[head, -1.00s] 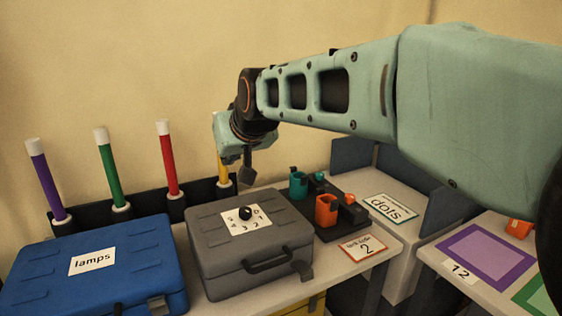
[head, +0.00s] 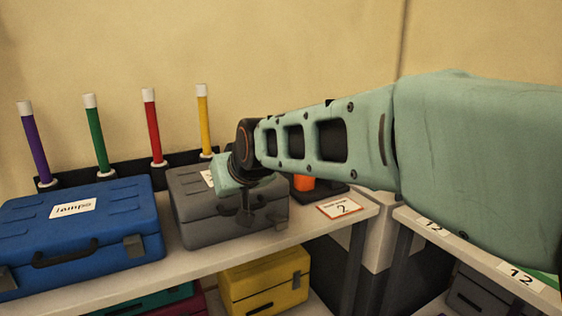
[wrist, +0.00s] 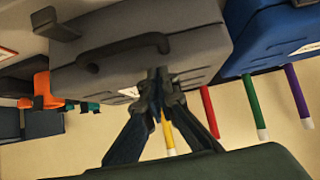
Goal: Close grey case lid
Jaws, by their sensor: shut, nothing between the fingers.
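The grey case (head: 190,215) stands on the table right of the blue case, partly hidden by my arm. Its lid (head: 186,185) lies down on the base. In the wrist view the lid (wrist: 205,20) appears upside down, with the dark handle (wrist: 122,50) and a latch tab (wrist: 48,24) sticking out from the front. My gripper (head: 246,217) is shut and empty, pointing down at the case's front side. It also shows in the wrist view (wrist: 158,78), with its tips overlapping the case near the handle; I cannot tell whether they touch it.
A blue case (head: 110,225) labelled lamps stands to the left. Purple, green, red and yellow sticks (head: 203,120) stand in a rack behind. A yellow case (head: 262,290) sits below the table.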

